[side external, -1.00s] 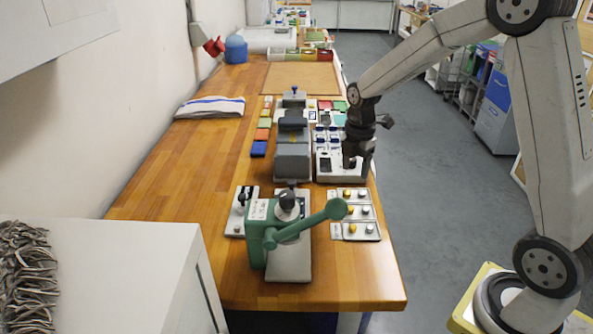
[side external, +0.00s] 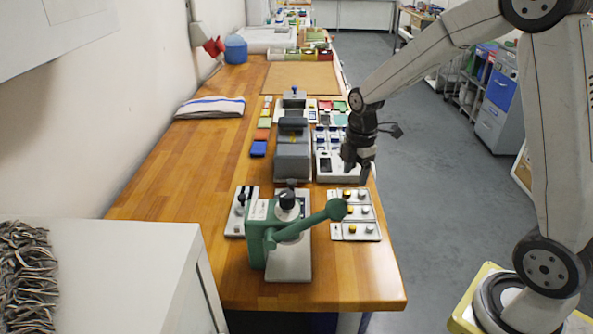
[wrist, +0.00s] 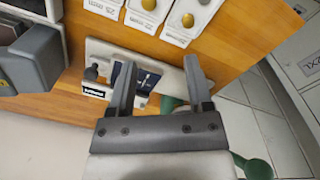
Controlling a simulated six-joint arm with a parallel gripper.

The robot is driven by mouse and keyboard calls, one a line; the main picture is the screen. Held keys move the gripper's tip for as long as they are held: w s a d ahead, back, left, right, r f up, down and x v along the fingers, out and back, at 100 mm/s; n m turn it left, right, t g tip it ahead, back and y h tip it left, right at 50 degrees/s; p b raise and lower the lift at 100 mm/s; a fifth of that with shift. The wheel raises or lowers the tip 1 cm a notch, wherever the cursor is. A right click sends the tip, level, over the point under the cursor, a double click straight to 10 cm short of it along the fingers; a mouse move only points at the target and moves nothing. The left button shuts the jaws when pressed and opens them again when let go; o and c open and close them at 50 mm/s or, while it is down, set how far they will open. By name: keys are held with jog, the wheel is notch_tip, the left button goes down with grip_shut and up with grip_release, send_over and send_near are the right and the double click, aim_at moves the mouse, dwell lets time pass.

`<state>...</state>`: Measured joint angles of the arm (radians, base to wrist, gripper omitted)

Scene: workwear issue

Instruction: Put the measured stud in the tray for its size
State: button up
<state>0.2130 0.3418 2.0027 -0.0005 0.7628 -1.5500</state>
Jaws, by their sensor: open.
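Three small white trays (side external: 356,221) lie in a row at the bench's front right, holding gold studs (side external: 350,229) and silver studs (side external: 369,229). They also show at the top of the wrist view, with a gold stud (wrist: 188,20) in one tray (wrist: 180,37). My gripper (side external: 355,171) is open above the near end of a white fixture (side external: 325,171), apart from the trays. In the wrist view its fingers (wrist: 160,78) are spread, with no stud visible between them. I cannot pick out the measured stud.
A green press with a lever (side external: 256,235) stands in front, left of the trays. A grey device (side external: 292,163) stands left of the fixture. Coloured blocks (side external: 258,148) lie further left. The bench's left side is mostly clear; its right edge is close to my gripper.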

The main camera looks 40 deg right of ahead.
jog(key=s+a+f+m+t, duration=0.2)
jog(key=s+a+m, duration=0.6)
jog(key=s+m, duration=0.3)
jog(key=shift+s+a+m, duration=0.25)
jog(key=shift+a+m, duration=0.05)
jog(key=shift+m, duration=1.9)
